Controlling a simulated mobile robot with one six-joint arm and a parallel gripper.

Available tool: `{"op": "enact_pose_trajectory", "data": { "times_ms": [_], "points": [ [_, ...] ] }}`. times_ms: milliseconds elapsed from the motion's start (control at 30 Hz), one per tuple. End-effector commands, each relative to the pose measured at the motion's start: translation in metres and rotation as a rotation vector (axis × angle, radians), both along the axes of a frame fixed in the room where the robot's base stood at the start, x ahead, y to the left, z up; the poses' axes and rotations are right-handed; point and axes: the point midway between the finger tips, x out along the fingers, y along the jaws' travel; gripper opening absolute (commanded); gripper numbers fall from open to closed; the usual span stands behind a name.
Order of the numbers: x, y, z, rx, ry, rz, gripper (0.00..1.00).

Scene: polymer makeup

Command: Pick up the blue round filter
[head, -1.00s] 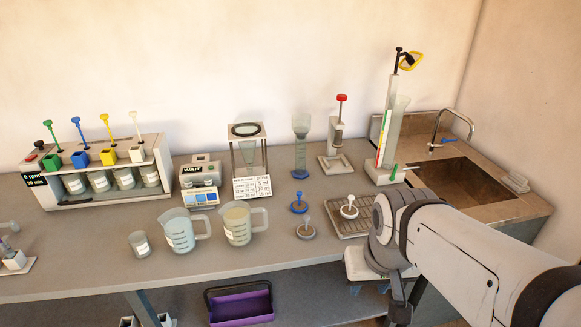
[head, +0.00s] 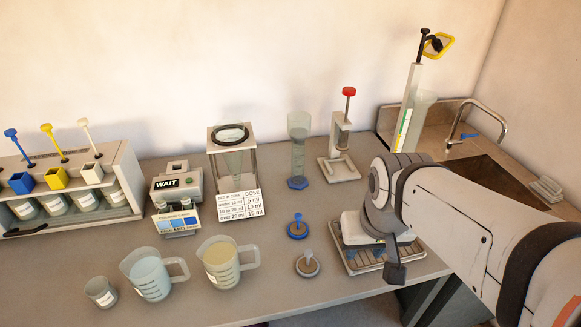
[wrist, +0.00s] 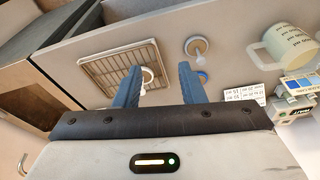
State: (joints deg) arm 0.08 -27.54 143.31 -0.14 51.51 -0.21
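The blue round filter (head: 297,230) is a small blue disc with an upright knob, standing on the grey bench. A grey round filter (head: 307,265) stands just in front of it. In the wrist view, part of the blue filter (wrist: 203,76) shows beside the right finger, and the grey filter (wrist: 195,46) is fully visible. My gripper (wrist: 160,80) is open and empty, its two blue fingers apart. It is above the bench near the wire rack, to the right of the blue filter in the head view. The fingertips are hidden in the head view.
Two jugs (head: 152,275) (head: 222,262) stand left of the filters. A glass cylinder (head: 298,150) and a red-knobbed stand (head: 340,150) are behind.

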Motion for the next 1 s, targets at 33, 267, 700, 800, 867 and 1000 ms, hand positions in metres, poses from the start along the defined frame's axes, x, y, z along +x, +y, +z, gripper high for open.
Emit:
{"op": "enact_pose_trajectory", "data": {
  "times_ms": [33,267,700,800,867,1000],
  "points": [
    [0.000,0.000,0.000,0.000,0.000,0.000,0.38],
    [0.022,0.007,0.005,-0.002,0.022,0.024,0.57],
    [0.161,0.062,-0.032,-0.025,0.147,0.244,0.78],
    [0.187,0.078,-0.054,-0.030,0.172,0.292,0.78],
    [0.199,0.087,-0.067,-0.033,0.186,0.317,0.78],
    [0.218,0.102,-0.093,-0.038,0.208,0.361,0.78]
  ]
}}
